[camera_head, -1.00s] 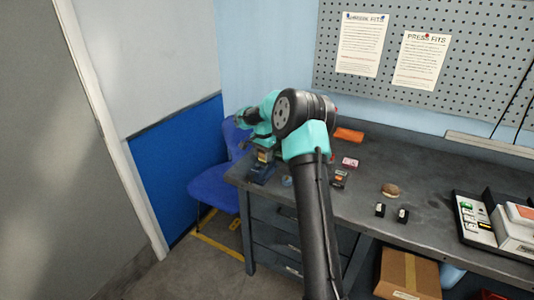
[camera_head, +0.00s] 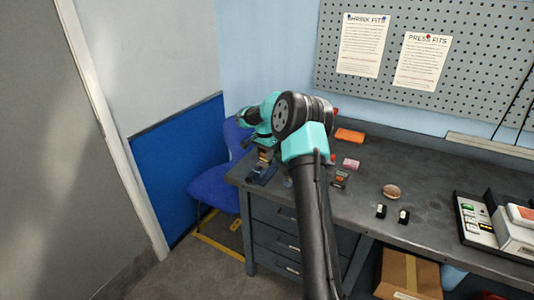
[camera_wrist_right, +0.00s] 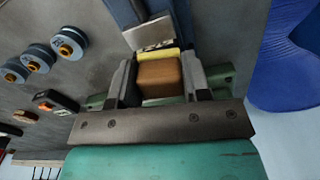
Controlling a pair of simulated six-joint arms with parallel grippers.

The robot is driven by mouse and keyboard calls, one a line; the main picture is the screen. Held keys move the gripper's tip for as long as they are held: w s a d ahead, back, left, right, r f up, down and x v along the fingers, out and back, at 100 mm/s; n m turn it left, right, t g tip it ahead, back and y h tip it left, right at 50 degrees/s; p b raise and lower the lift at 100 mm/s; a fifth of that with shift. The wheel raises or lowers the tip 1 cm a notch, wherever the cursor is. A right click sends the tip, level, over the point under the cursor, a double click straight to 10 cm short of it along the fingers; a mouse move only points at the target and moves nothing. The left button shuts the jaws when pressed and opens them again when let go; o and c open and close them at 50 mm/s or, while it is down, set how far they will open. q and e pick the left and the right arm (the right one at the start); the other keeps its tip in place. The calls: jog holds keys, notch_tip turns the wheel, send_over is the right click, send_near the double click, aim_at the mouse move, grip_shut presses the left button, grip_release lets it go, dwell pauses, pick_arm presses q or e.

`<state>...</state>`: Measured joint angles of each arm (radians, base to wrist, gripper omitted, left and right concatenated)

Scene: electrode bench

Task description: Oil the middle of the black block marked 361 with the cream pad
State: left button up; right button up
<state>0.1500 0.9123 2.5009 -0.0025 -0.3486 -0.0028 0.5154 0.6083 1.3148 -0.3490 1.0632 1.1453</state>
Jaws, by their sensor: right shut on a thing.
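My right gripper (camera_wrist_right: 160,82) is shut on a brown block with a cream-yellow pad (camera_wrist_right: 158,54) on its far face. The pad is close to a pale metal piece with a dark strip (camera_wrist_right: 150,34) at a dark blue fixture (camera_wrist_right: 181,18); I cannot tell whether they touch. In the head view the blue fixture (camera_head: 261,175) is at the bench's left end, with my right gripper (camera_head: 265,154) over it. Two small black blocks with white labels, a left one (camera_head: 381,212) and a right one (camera_head: 404,217), stand near the front edge. I cannot read 361 anywhere.
Several grey-blue discs with brass centres (camera_wrist_right: 68,42) and an orange-black device (camera_wrist_right: 55,103) lie left of the gripper in the wrist view. A round brown thing (camera_head: 392,192) and a tray (camera_head: 471,222) are further right on the bench. A blue chair (camera_head: 213,194) stands beyond the left end.

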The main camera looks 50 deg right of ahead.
jog(key=shift+s+a, duration=0.15)
jog(key=shift+a, duration=0.75)
notch_tip(320, 180, up, 8)
jog(key=w+a+f+n, duration=0.35)
jog(key=a+f, duration=0.25)
jog(key=a, duration=0.3)
jog(key=w+a+f+n, duration=0.2)
jog(key=w+a+f, duration=0.4)
jog(key=a, duration=0.4)
jog(key=w+a+f+n, duration=0.3)
jog(key=a+f, duration=0.4)
jog(key=a, duration=0.2)
jog(key=s+a+f+n, duration=0.2)
jog(key=a+f, duration=0.3)
jog(key=a, duration=0.5)
jog(key=s+a+f+n, duration=0.3)
jog(key=a+f+n, duration=0.1)
jog(key=a, duration=0.7)
jog(key=s+a+f+n, duration=0.3)
jog(key=a+f, duration=0.3)
jog(key=a, duration=0.4)
jog(key=shift+s+a+f, duration=0.25)
jog(key=shift+a+f, duration=0.05)
jog(key=shift+f, duration=0.1)
